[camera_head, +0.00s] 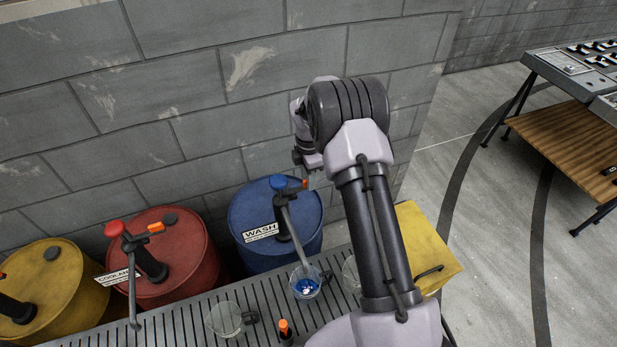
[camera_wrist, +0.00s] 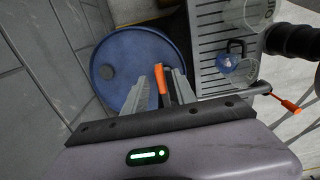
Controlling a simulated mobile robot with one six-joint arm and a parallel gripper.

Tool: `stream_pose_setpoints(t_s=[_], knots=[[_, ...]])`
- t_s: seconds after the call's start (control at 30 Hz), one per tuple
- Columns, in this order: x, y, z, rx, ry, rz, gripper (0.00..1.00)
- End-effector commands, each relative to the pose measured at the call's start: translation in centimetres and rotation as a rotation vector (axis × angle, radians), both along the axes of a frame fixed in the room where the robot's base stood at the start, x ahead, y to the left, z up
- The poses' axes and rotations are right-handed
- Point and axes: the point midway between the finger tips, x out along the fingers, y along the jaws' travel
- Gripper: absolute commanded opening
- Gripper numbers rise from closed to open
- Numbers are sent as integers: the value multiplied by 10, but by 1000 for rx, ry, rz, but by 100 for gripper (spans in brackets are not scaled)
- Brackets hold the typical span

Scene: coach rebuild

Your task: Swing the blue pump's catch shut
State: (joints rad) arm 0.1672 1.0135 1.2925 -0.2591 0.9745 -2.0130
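The blue pump (camera_head: 279,183) stands on the blue drum (camera_head: 250,215) labelled WASH, its spout reaching down over a clear mug (camera_head: 305,283) with blue in it. Its orange catch (camera_head: 304,184) sticks out on the right side of the pump's head. In the wrist view the orange catch (camera_wrist: 160,79) lies between the two grey fingers of my gripper (camera_wrist: 161,88). The fingers look apart, with a small dark gap beside the catch; I cannot tell whether either touches it. In the head view my arm hides most of the gripper, above the catch. The blue drum also fills the wrist view's middle (camera_wrist: 112,50).
Empty clear mugs (camera_head: 224,319) stand on the slatted grey bench (camera_head: 262,300). A block wall (camera_head: 190,120) rises close behind. A yellow box (camera_head: 425,240) sits right.

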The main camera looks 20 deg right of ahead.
Motion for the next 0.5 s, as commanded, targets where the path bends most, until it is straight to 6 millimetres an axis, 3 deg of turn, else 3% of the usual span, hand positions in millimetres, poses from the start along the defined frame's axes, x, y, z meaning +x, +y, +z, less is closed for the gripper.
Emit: stream_pose_setpoints(t_s=[0.13,0.23,0.5], knots=[[0,0,2,0,0,-1,33],[1,0,17,0,-2,-1,33],[1,0,107,-1,-4,-1,33]])
